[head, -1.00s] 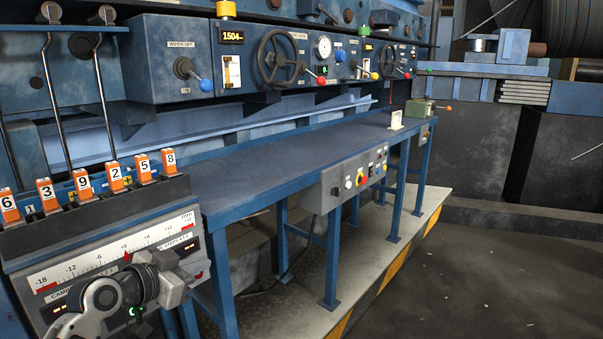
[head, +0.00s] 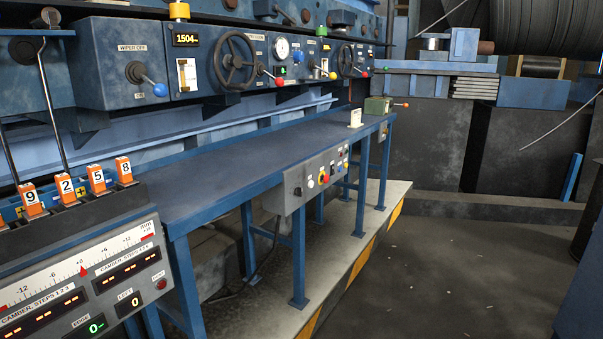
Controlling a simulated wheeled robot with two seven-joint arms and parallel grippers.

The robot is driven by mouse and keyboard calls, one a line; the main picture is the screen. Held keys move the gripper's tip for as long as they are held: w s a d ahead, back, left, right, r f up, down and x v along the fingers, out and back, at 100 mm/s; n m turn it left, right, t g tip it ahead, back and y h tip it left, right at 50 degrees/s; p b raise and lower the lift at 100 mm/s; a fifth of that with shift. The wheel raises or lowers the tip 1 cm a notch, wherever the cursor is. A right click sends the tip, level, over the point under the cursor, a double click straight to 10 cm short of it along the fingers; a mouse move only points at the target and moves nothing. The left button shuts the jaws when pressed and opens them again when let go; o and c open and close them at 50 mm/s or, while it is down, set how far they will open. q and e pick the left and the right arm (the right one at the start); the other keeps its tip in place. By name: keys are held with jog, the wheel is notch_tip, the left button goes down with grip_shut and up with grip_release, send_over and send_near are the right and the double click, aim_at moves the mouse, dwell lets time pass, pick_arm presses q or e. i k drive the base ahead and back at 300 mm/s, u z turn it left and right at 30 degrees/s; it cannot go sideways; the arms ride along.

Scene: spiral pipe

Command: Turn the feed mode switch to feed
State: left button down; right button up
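No label reading feed mode is legible in the head view, so I cannot tell which control is the feed mode switch. A grey control box (head: 297,191) under the blue table's front edge carries small knobs and buttons, including a red one on yellow (head: 324,180). The upper blue panel has a blue-tipped lever (head: 146,81) labelled wiper off/on, a handwheel (head: 237,61), and red- and yellow-tipped levers. A small green box with an orange-tipped lever (head: 392,105) stands at the table's far end. Neither of my grippers is in view.
A camber panel (head: 85,285) with several orange number tags stands at lower left. Open dark floor (head: 440,265) lies right of the yellow-black striped platform edge (head: 345,280).

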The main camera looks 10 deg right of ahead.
aim_at(298, 191)
jog(key=k, duration=0.45)
jog(key=z, duration=0.6)
jog(key=i, duration=1.45)
jog(key=u, duration=0.6)
